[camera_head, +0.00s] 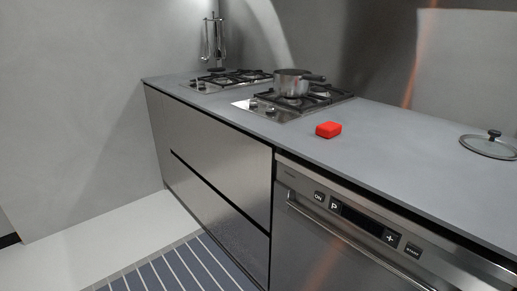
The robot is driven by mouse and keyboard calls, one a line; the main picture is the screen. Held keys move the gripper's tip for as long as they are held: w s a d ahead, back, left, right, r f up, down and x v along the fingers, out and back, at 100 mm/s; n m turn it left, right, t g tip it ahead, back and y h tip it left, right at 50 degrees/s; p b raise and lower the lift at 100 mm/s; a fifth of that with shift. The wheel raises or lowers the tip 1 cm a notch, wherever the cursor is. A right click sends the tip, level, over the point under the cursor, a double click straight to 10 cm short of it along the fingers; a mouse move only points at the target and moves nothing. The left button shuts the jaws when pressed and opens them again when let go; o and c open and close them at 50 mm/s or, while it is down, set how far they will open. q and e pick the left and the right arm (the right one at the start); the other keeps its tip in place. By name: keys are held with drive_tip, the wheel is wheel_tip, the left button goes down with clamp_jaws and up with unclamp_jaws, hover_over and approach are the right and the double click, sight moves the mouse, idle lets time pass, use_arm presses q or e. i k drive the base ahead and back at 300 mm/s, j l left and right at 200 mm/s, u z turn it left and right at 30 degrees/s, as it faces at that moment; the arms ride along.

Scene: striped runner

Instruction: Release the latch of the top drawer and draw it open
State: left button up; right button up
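The top drawer (215,155) is the upper steel front in the cabinet left of the dishwasher. It looks shut, flush with the cabinet. A dark gap runs along its top edge under the counter, and another dark gap separates it from the lower drawer (210,205). I cannot make out a latch on it. Neither of my grippers shows in the head view.
The grey counter (400,140) holds a red block (328,130), a glass lid (488,147) and hobs with a steel pot (292,82). The dishwasher (330,240) has a protruding handle bar. Floor and a striped runner (175,270) lie clear before the drawers.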

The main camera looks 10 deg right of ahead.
sight(241, 164)
drive_tip(key=i+j+z, duration=0.25)
drive_tip(key=z, duration=0.2)
drive_tip(key=i+j+z, duration=0.15)
drive_tip(key=j+z, duration=0.25)
drive_tip(key=i+j, duration=0.15)
drive_tip(key=j, duration=0.25)
drive_tip(key=i+j+z, duration=0.1)
drive_tip(key=j, duration=0.3)
drive_tip(key=i+j+z, duration=0.1)
drive_tip(key=j, duration=0.35)
drive_tip(key=i+j, duration=0.2)
drive_tip(key=j, duration=0.2)
